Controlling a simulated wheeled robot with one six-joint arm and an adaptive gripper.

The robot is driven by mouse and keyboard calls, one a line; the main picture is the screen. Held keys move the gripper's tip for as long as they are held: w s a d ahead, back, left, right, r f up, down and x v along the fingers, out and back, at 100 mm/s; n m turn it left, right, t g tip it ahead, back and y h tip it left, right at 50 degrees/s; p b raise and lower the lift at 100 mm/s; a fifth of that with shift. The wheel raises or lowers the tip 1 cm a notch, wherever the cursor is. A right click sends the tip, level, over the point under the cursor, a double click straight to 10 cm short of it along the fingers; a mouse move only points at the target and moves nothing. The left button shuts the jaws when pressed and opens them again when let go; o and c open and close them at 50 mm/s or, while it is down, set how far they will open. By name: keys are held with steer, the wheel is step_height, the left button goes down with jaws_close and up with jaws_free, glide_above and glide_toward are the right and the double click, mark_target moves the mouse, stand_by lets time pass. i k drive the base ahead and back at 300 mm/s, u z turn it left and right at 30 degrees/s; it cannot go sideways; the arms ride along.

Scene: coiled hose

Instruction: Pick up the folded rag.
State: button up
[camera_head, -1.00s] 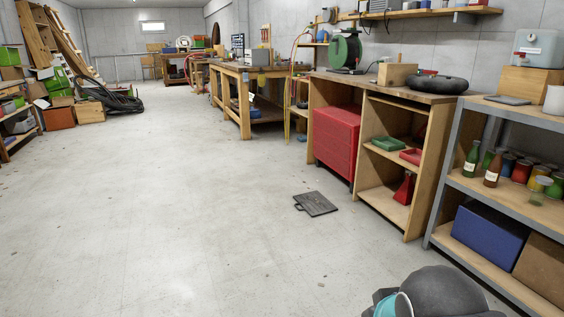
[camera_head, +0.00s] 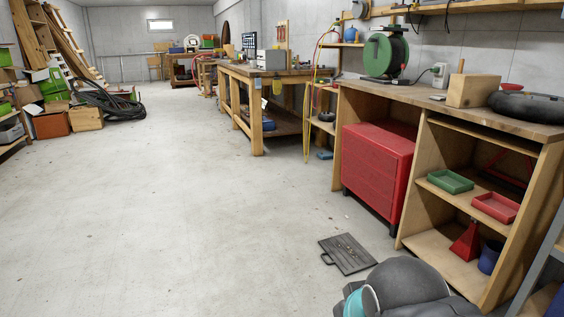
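I cannot make out a folded rag for certain in the head view. A dark grey flat piece (camera_head: 347,253) with a handle-like loop at its left end lies on the floor in front of the workbench; it looks like a stiff board or case rather than cloth. A grey rounded part of my own arm with a teal ring shows at the bottom, just below that piece. My gripper's fingers are not in view.
A wooden workbench (camera_head: 400,95) with a red cabinet (camera_head: 377,168) and open shelves stands at the right. On it are a green reel (camera_head: 385,55), a wooden block (camera_head: 472,91) and a black ring. A dark coiled hose (camera_head: 105,101) lies far left. The middle floor is clear.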

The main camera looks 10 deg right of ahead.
mark_target(439, 97)
steer(key=z, duration=0.5)
steer(key=i, duration=1.95)
steer(key=z, duration=0.8)
